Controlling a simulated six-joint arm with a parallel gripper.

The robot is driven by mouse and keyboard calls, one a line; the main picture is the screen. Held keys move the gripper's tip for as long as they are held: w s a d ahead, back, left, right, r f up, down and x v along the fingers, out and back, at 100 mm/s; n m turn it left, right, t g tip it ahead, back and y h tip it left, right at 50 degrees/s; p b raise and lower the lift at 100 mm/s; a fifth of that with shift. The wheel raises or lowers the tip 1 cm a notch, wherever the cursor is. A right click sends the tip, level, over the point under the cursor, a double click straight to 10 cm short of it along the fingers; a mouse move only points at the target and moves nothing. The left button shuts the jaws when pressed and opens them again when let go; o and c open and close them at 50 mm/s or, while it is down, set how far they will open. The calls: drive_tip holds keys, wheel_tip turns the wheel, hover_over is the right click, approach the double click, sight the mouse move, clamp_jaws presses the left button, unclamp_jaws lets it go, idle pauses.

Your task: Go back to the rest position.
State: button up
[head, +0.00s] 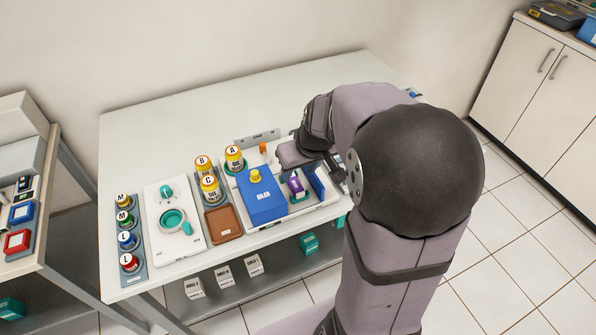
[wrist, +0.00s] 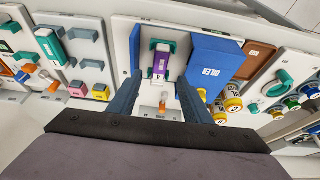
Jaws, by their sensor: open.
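My gripper (wrist: 156,98) is open in the wrist view, with its two dark fingers apart and nothing between their tips. In the head view my arm reaches over the right part of the white table (head: 290,85), and its end is partly hidden by my own links. A purple and white item (wrist: 160,66) with a teal part stands just beyond the fingertips in the wrist view. It also shows in the head view (head: 296,186), beside the blue box (head: 262,199). The gripper appears to be above the tray, apart from the item.
Yellow-capped jars (head: 209,186) and a brown tray (head: 223,224) stand left of the blue box. A white board with a teal ring (head: 173,222) and a column of small jars (head: 127,240) lie further left. The back of the table is clear.

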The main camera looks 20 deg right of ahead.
drive_tip(key=s+a+g+p, duration=0.2)
drive_tip(key=s+a, duration=0.2)
drive_tip(key=s, duration=0.4)
drive_tip(key=s+a+g+p, duration=0.2)
drive_tip(key=s+a+p, duration=0.1)
drive_tip(key=s, duration=0.6)
drive_tip(key=shift+a+f+g, duration=0.25)
drive_tip(key=shift+a+g, duration=0.05)
drive_tip(key=shift+a, duration=0.45)
drive_tip(key=shift+w, duration=0.1)
